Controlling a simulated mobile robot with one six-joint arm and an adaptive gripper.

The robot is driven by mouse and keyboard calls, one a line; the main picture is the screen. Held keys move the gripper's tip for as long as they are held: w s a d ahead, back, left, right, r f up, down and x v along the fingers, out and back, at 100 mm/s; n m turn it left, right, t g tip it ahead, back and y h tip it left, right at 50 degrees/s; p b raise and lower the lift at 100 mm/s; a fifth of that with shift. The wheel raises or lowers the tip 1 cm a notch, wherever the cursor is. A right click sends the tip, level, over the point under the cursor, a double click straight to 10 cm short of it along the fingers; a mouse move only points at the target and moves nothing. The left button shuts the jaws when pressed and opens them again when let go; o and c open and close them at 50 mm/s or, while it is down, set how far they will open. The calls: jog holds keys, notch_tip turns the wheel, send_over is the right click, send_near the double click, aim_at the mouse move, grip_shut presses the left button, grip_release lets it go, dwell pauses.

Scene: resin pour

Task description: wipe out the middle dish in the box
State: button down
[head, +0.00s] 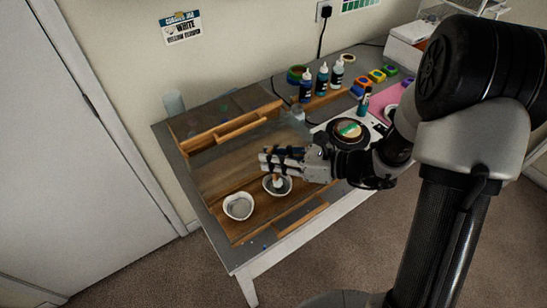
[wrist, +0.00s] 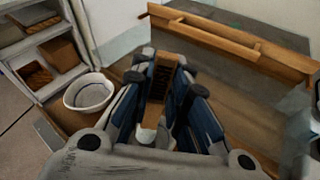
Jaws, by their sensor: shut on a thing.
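The box (head: 222,225) is a wooden tray with clear sides on the table. No third dish shows; my gripper and arm cover the area to the right. My gripper (head: 270,163) is shut on a wooden-handled tool (wrist: 178,95). The tool's pale lower end (head: 277,180) points down into the greenish-grey dish. I cannot tell whether it touches the bottom.
A wooden rail (head: 235,127) runs along the box's back. Several bottles (head: 322,80) and coloured tapes (head: 376,76) stand at the back right. A round device (head: 348,133) and a pink mat (head: 385,100) lie to the right. A grey shelf (wrist: 35,50) stands beyond the table.

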jog(key=shift+f+b, duration=0.6)
jog(key=shift+f, duration=0.15)
dwell(0.4)
jog(key=shift+w+a, duration=0.1)
